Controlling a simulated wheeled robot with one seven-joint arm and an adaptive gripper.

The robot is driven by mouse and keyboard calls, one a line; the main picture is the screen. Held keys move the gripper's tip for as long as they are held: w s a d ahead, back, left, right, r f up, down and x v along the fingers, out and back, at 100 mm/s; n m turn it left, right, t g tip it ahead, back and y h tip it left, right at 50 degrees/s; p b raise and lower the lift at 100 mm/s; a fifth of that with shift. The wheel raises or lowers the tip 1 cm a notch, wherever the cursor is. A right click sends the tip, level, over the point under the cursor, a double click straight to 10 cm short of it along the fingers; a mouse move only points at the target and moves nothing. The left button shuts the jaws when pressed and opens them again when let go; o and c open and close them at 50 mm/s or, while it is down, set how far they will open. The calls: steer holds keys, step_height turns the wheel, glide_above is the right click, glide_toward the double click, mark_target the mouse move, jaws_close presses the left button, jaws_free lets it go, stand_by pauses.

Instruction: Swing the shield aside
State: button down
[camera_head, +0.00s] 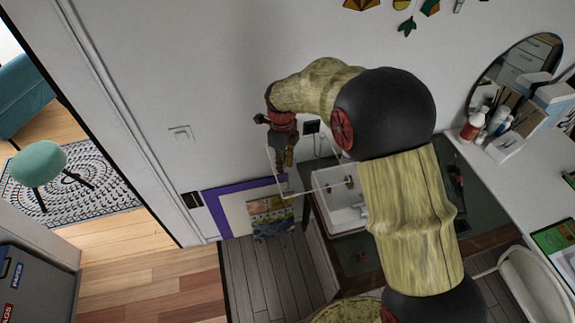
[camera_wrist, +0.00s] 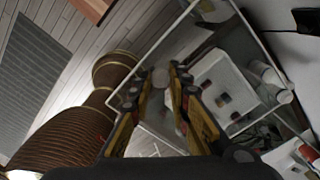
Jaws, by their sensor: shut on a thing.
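The shield (camera_head: 318,189) is a clear pane with a thin pale rim, standing over the white sink-like basin in the head view. In the wrist view its rim (camera_wrist: 262,48) runs across the upper part and down the right side. My gripper (camera_head: 284,160) is at the shield's left side in the head view, pointing down. In the wrist view my gripper (camera_wrist: 162,72) has its two yellow-and-black fingers closed on a small round pale knob (camera_wrist: 160,78), which appears to belong to the shield. The hinge side cannot be made out.
The white basin (camera_head: 338,214) sits in a dark counter, with a faucet behind the pane. A purple-edged board (camera_head: 232,207) and a colourful picture (camera_head: 270,218) lean by the wall at left. Bottles (camera_head: 473,125) stand on the right-hand shelf. Open floor (camera_head: 150,285) lies at left.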

stand_by(0.4)
steer(key=c, duration=1.8)
jaws_free()
steer(key=shift+o, duration=0.7)
steer(key=shift+r, duration=0.1)
step_height(320, 180, up, 12)
